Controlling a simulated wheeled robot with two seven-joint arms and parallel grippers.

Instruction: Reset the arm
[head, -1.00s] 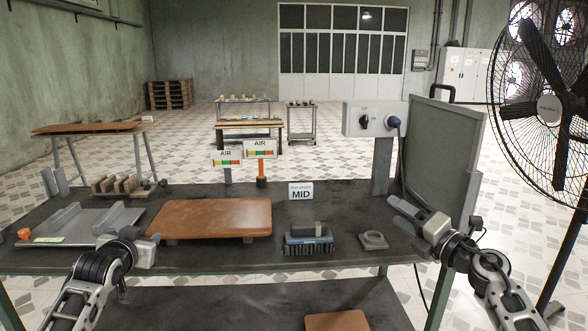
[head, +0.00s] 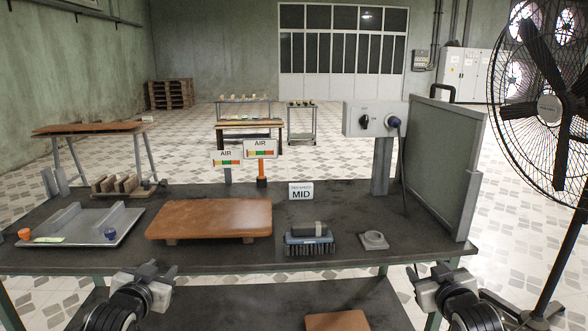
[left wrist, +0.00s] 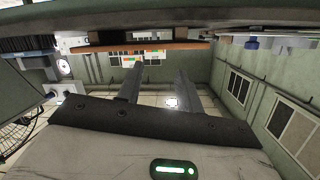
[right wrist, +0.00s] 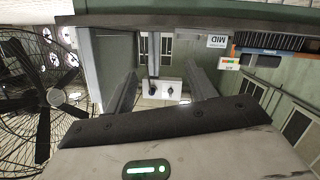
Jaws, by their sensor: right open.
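My left gripper (head: 160,270) is in front of the bench's near edge, low in the head view. In the left wrist view its two fingers (left wrist: 158,82) stand apart with nothing between them. My right gripper (head: 440,271) is in front of the bench's near right corner. In the right wrist view its fingers (right wrist: 163,88) are wide apart and empty. Neither gripper touches anything on the bench.
The dark bench (head: 340,262) holds a grey tray (head: 80,228), a curved brown board (head: 210,217), a brush (head: 308,239) and a grey ring-shaped piece (head: 374,240). Another board (head: 337,321) lies below. A panel (head: 440,165) and fan (head: 550,108) stand right.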

